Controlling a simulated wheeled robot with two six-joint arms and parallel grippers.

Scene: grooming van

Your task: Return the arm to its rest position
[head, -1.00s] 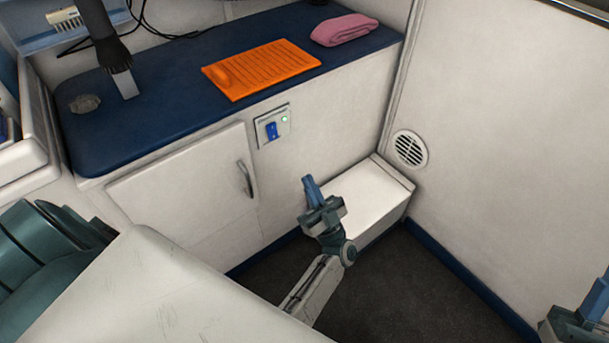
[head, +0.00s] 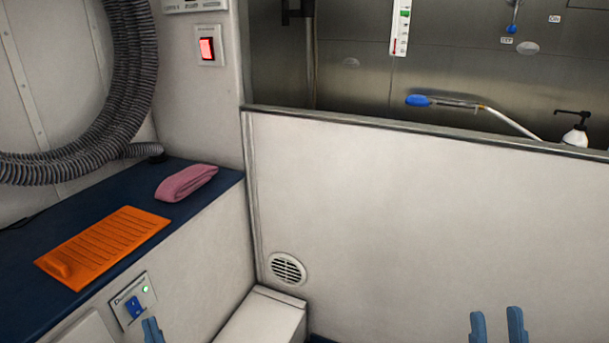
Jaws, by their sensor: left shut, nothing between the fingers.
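My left gripper (head: 152,331) shows only its blue fingertips at the bottom edge, left of centre. It is shut and empty, in front of the cabinet face just below the switch panel (head: 133,300). The rest of the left arm is out of the picture. My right gripper (head: 497,327) shows at the bottom right as two blue fingers standing upright and apart. It is open with nothing seen between the fingers, and its arm is out of view.
A blue counter (head: 40,225) at left carries an orange ribbed mat (head: 104,245) and a folded pink towel (head: 187,183). A white box (head: 262,320) stands low in the corner beside a round vent (head: 288,268). A white partition (head: 420,220) fronts a steel wash bay with a blue-headed sprayer (head: 440,102).

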